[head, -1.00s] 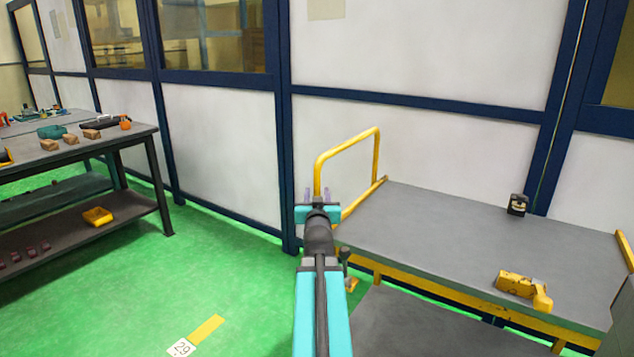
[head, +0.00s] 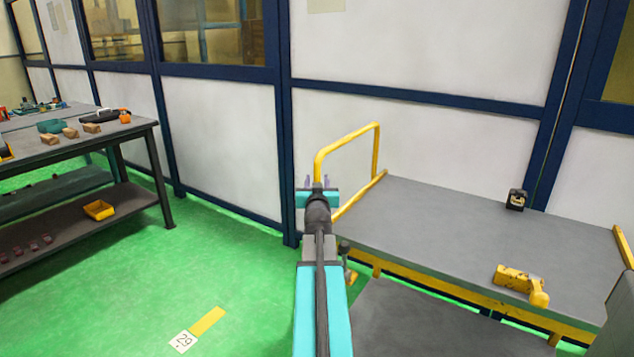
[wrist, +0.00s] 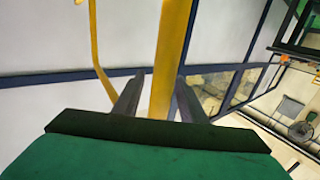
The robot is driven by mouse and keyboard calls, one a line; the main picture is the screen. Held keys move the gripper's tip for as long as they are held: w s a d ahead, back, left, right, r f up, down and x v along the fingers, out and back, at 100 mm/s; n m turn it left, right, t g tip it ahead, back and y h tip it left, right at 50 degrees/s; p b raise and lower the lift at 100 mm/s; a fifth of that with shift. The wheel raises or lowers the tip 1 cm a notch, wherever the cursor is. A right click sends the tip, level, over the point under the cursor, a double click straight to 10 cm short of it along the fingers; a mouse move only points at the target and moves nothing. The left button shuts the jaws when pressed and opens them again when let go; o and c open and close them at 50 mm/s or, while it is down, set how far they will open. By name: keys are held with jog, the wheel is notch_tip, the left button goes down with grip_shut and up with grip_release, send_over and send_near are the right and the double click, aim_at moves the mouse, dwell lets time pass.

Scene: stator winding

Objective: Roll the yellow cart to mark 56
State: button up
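The yellow cart (head: 440,222) stands at the right against the wall panels, with a grey top deck and a yellow tube handle (head: 346,138) at its left end. My gripper (head: 317,183) is at the near post of this handle. In the wrist view the yellow post (wrist: 163,85) runs between the two dark fingers of my gripper (wrist: 160,95). The fingers stand apart, with a gap at the left of the post; contact at the right finger is unclear. Mark 56 is not in view; a floor mark reading 29 (head: 183,341) lies at the lower left.
A black device (head: 516,199) and a yellow tool (head: 521,284) lie on the cart deck. A dark workbench (head: 80,148) with small parts stands at the left. Blue-framed white panels (head: 220,145) close off the back. Green floor (head: 180,265) is free between bench and cart.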

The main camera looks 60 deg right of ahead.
jog(key=shift+c, duration=0.4)
grip_shut()
jog(key=shift+w+d+b, duration=0.15)
jog(key=shift+w+b, duration=0.05)
jog(key=shift+b, duration=0.4)
